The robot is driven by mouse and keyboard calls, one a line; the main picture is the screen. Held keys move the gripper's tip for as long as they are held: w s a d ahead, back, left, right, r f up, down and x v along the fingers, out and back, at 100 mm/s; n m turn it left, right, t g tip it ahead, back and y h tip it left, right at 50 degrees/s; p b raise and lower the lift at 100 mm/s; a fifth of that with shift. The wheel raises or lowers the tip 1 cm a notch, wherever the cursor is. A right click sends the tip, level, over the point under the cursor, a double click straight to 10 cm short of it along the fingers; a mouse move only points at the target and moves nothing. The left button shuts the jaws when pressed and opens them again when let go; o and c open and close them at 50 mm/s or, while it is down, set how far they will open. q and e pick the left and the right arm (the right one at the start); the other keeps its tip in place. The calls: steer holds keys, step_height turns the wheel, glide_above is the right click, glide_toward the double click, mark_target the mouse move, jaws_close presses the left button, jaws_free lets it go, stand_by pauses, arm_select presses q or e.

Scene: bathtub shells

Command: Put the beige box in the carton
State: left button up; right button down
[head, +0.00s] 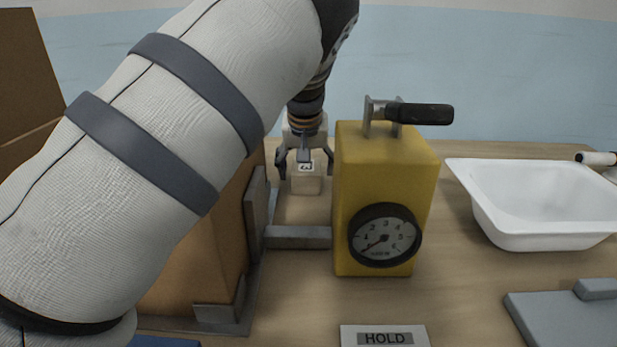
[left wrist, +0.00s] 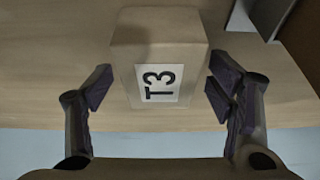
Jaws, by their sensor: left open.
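The beige box (head: 307,184) stands on the table behind and to the left of the yellow gauge block. My left gripper (head: 304,170) points down over the box, fingers open. In the left wrist view the two fingers (left wrist: 160,88) stand on either side of the box, with small gaps to it. A brown carton (head: 205,258) stands at the left, largely hidden by my left arm; its inside is not visible. My right gripper is not in view.
The yellow block (head: 385,170) with a dial and black-handled lever stands close right of the gripper. Metal brackets (head: 297,237) edge the carton. A white tub (head: 540,205) and grey plate (head: 565,322) are at right. A HOLD card (head: 384,337) lies in front.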

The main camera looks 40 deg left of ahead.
arm_select(q)
steer(key=shift+c, duration=0.6)
steer(key=c, duration=1.4)
